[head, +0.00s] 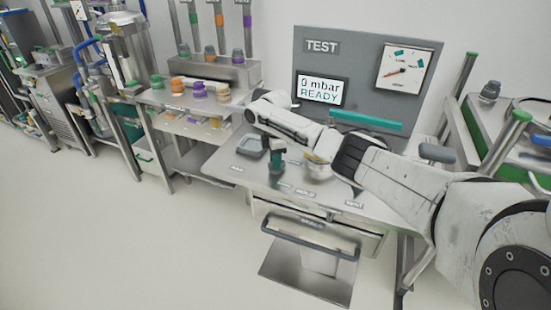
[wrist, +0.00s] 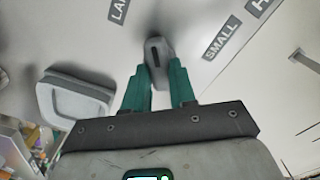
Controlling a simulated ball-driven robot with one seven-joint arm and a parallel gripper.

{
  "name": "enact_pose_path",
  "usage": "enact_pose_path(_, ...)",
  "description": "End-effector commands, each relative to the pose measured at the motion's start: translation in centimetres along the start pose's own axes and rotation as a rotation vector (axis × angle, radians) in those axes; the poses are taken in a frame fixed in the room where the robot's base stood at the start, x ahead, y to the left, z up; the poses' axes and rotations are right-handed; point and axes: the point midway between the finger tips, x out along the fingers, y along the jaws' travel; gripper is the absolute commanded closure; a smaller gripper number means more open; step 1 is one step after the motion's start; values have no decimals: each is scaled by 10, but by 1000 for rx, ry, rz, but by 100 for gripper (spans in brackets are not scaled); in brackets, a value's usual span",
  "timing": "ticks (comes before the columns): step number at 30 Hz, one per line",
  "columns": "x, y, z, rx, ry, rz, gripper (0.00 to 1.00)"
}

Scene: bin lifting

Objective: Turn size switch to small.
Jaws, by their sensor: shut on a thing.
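The size switch (wrist: 156,52) is a grey elongated knob on the light bench top in the wrist view. It stands between a partly cut-off label beginning "LA" (wrist: 119,10) on the left and the SMALL label (wrist: 222,38) on the right. Its upper end points up the picture, between the two labels. In the head view my gripper (head: 277,170) reaches down onto the bench, and the switch cannot be made out there.
A grey square tray (wrist: 75,98) lies left of my gripper; it also shows in the head view (head: 252,146). The TEST panel (head: 318,62), with a screen reading "0 mbar READY" (head: 320,90) and a dial (head: 405,70), stands behind. A drawer handle (head: 308,238) juts out in front.

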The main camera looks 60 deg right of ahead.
Motion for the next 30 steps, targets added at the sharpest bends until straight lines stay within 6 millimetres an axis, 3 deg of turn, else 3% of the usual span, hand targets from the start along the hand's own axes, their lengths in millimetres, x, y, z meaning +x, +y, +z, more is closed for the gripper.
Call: enact_pose_path(30,-1,0,-2,947,1,-2,100)
